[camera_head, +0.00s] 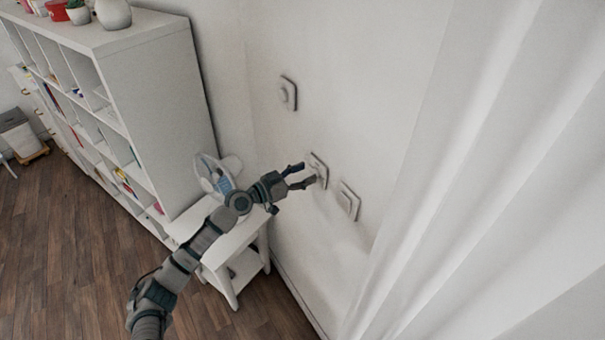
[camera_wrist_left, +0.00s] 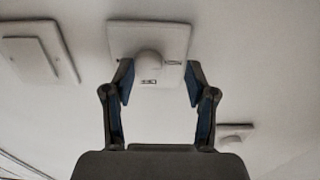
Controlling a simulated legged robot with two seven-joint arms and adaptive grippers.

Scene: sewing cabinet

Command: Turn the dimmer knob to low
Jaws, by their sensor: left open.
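The dimmer is a round pale knob (camera_wrist_left: 150,64) on a square wall plate (camera_wrist_left: 150,35) in the left wrist view. In the head view the middle plate (camera_head: 320,168) on the white wall is partly hidden by the fingers. My left gripper (camera_head: 308,174) is open in front of this plate. In the left wrist view the gripper (camera_wrist_left: 158,84) has one finger on each side of the knob, with a gap on both sides. I cannot tell how deep the fingertips reach along the knob. My right gripper is in neither view.
Another wall plate (camera_head: 349,200) sits right of the middle one, and one (camera_head: 288,93) is higher up. A white curtain (camera_head: 480,190) hangs at the right. A fan (camera_head: 216,178) stands on a small white table (camera_head: 236,240) below my arm. A white shelf (camera_head: 160,100) is at left.

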